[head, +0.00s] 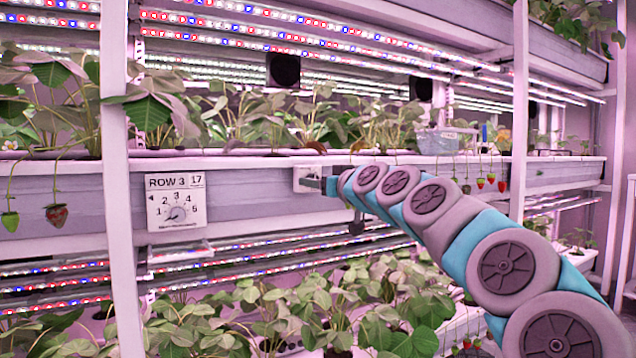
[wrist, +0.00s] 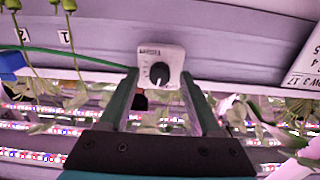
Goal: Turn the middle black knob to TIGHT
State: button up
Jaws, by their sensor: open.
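A black knob (wrist: 160,74) sits on a small white plate (wrist: 172,55) on the rail, straight ahead in the wrist view. A pale pointer mark on the knob points down in that picture. The plate carries small print, too blurred to read. In the head view the white plate (head: 300,180) shows at the end of my arm, and the knob's face is hidden there. My gripper (wrist: 160,76) is open, with one finger on each side of the knob. I cannot tell whether the fingers touch it. Other black knobs cannot be made out.
A white ROW 3 dial sign (head: 176,203) hangs on the rail (head: 240,197) to the left. Strawberry plants stand above and below. Red berries (head: 490,178) hang to the right. A white post (head: 118,180) stands at left. A dark object (head: 356,226) hangs below my arm.

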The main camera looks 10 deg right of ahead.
jog(key=shift+w, duration=0.2)
jog(key=shift+c, duration=0.4)
grip_shut()
